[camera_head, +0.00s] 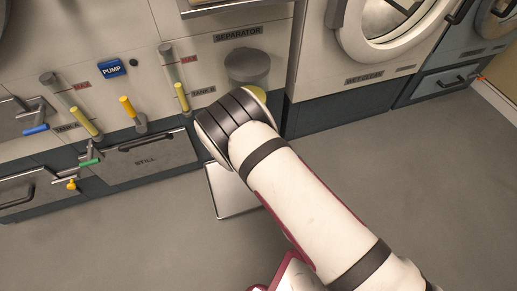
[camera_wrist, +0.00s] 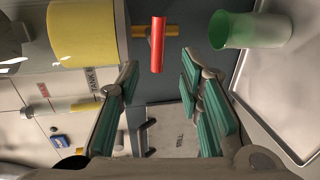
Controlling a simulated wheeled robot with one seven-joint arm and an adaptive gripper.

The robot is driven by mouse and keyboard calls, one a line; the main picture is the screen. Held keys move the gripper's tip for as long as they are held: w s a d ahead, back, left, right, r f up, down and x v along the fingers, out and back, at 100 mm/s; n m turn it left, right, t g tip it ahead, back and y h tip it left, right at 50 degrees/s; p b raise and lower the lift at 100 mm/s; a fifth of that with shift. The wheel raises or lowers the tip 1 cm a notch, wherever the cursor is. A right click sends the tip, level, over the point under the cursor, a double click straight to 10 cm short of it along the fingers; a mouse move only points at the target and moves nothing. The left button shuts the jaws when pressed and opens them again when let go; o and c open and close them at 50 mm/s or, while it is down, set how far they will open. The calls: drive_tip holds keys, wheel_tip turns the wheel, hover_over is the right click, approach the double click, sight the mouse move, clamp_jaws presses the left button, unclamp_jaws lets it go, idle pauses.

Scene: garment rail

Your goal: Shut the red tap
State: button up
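The red tap (camera_wrist: 157,45) shows in the wrist view at the upper middle. Its bar handle stands upright in the picture, across a short brass body (camera_wrist: 172,31) that shows on both sides of it. My gripper (camera_wrist: 160,66) is open and empty, with one green-padded finger to the left and the other to the right. The handle's lower end lies between the fingertips in the picture; I see no contact and cannot tell the depth gap. In the head view my arm covers this area, and neither the red tap nor the fingers show.
A green cup (camera_wrist: 250,30) lies near or over a metal tray (camera_wrist: 275,85) right of my gripper. A yellow-filled separator glass (camera_wrist: 82,35) is at the left. In the head view, blue (camera_head: 36,129), green (camera_head: 89,162) and yellow (camera_head: 72,185) handles stick out left.

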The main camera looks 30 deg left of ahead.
drive_tip(key=shift+v, duration=2.25)
